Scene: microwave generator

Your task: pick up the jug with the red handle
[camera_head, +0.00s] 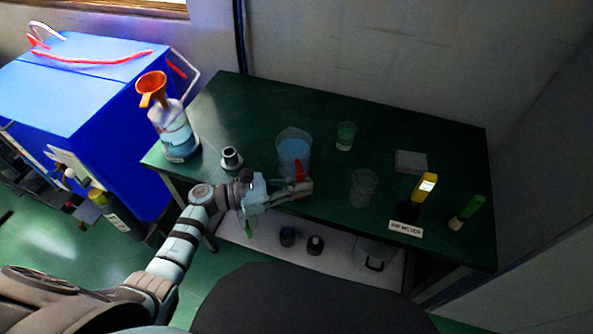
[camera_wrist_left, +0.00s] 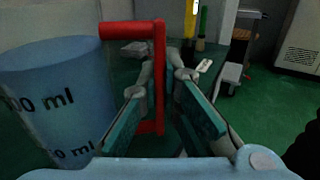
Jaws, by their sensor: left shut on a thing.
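The jug (camera_head: 293,150) is a clear graduated vessel with blue contents and a red handle (camera_head: 300,172). It stands upright near the front edge of the green table in the head view. In the left wrist view the jug (camera_wrist_left: 58,100) fills the left side, with "ml" marks on its wall, and its red handle (camera_wrist_left: 159,75) runs down between the fingers. My left gripper (camera_head: 304,188) is shut on the red handle, and its fingers also show in the left wrist view (camera_wrist_left: 165,105). I cannot tell whether the jug's base touches the table. My right gripper is not in view.
The green table (camera_head: 250,110) also bears a bottle with an orange funnel (camera_head: 177,135), a small dark-and-white object (camera_head: 231,158), two clear beakers (camera_head: 346,136) (camera_head: 363,188), a white box (camera_head: 411,161), a yellow meter (camera_head: 424,187) and a green-topped item (camera_head: 467,212). A blue cabinet (camera_head: 75,85) stands left.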

